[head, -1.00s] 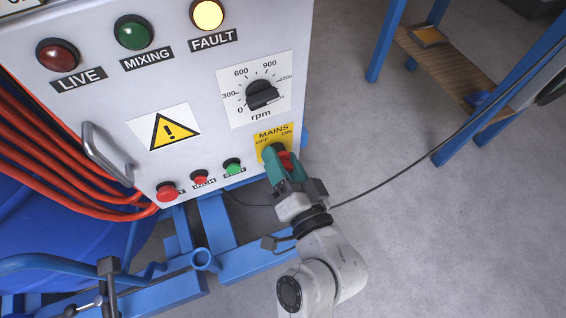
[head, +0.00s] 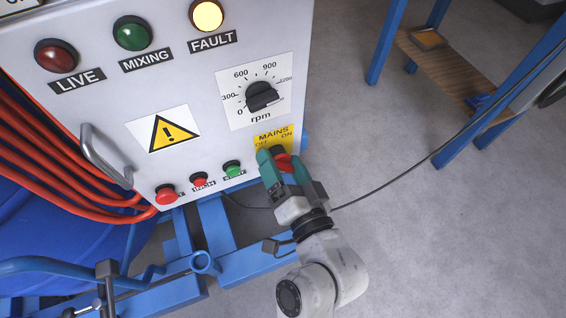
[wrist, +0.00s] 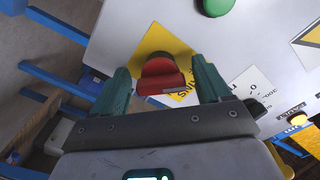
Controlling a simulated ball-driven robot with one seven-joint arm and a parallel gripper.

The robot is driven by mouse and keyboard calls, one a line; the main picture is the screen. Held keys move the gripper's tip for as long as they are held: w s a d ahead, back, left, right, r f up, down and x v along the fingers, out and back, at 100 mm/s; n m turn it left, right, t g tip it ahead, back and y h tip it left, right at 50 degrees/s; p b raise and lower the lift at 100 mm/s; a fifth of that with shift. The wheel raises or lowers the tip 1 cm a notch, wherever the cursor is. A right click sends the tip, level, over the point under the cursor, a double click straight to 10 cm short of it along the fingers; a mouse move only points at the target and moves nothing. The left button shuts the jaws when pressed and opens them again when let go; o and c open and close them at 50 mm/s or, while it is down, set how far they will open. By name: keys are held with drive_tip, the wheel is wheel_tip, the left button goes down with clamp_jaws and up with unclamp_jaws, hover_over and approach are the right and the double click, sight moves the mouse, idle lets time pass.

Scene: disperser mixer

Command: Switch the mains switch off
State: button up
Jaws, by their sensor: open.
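The red mains switch handle (head: 284,163) sits on a yellow plate (head: 273,137) marked MAINS, OFF and ON, at the lower right of the grey panel. My gripper (head: 279,157) is at the switch, with its teal fingers open on either side of the handle. In the wrist view the red handle (wrist: 161,77) shows between the two open fingers (wrist: 163,80), with a visible gap on each side. The fingers hide part of the plate in the head view. I cannot tell which marking the handle points at.
Above the switch is the black rpm knob (head: 262,97). Red (head: 167,194) and green (head: 233,169) push buttons lie to its left. The yellow FAULT lamp (head: 208,15) is lit. A metal handle (head: 104,157) projects at the panel's left.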

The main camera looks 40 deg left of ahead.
drive_tip(key=v, duration=1)
drive_tip(key=shift+s+d, duration=0.2)
drive_tip(key=shift+d, duration=0.15)
